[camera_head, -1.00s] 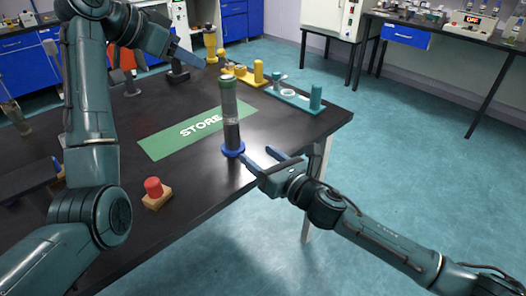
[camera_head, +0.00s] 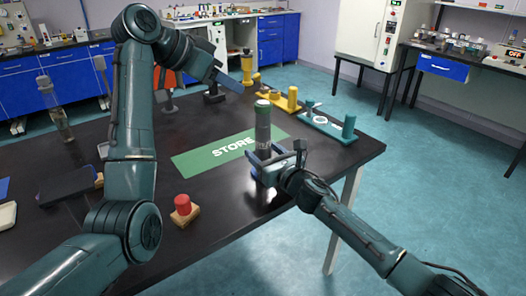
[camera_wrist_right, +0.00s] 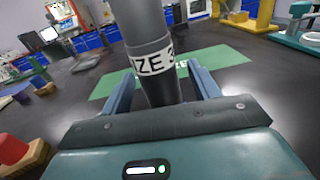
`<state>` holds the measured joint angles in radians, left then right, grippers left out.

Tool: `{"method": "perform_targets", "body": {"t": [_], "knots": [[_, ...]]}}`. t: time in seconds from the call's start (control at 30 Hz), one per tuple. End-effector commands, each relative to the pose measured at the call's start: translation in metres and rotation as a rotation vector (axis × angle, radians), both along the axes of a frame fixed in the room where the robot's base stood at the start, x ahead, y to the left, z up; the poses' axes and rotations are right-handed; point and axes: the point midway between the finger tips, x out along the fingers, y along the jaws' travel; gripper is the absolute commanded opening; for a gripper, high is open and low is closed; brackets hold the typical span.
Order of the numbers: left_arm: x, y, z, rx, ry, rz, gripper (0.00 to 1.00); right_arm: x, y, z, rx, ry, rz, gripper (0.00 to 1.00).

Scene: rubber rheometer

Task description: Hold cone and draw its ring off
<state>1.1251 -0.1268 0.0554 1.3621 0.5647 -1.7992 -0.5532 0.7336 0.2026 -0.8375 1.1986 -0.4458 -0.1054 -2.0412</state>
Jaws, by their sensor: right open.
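A tall grey cylinder with a green cap (camera_head: 263,128), which may be the cone, stands upright on the black table. It has a blue foot or ring at its base, now mostly hidden behind my right gripper. My right gripper (camera_head: 263,151) is open, with its fingers on either side of the lower cylinder. In the right wrist view the grey cylinder (camera_wrist_right: 148,30) carries a white lettered band and stands between the two blue fingers; I cannot tell whether they touch it. My left gripper (camera_head: 237,84) is raised above the table, left of the cylinder's top, its fingers seen edge-on.
A green STORE mat (camera_head: 200,158) lies beside the cylinder. A red knob on a wooden block (camera_head: 184,210) stands nearer the front. Yellow stands (camera_head: 290,100) and a teal stand (camera_head: 330,124) are at the back right. The table's right edge is close.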

Motion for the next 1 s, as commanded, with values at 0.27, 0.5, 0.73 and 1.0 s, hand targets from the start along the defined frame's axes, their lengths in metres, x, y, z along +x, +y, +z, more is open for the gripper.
{"method": "perform_targets", "body": {"t": [0.27, 0.5, 0.73, 1.0], "knots": [[0.0000, -0.0001, 0.0001, 0.000, 0.000, 0.000, 0.36, 0.0069, 0.0050, 0.0001, 0.001, 0.001, 0.001, 0.61], [0.0000, -0.0001, 0.0001, 0.000, 0.000, 0.000, 0.36, 0.0067, 0.0047, 0.0000, 0.001, 0.001, 0.000, 0.56], [0.0000, -0.0001, 0.0001, 0.000, 0.000, 0.000, 0.36, 0.0066, 0.0045, -0.0003, 0.001, 0.001, 0.000, 0.37], [0.0000, -0.0001, 0.0001, 0.000, 0.000, 0.000, 0.36, 0.0065, 0.0044, -0.0004, 0.000, 0.001, 0.000, 0.15]]}}
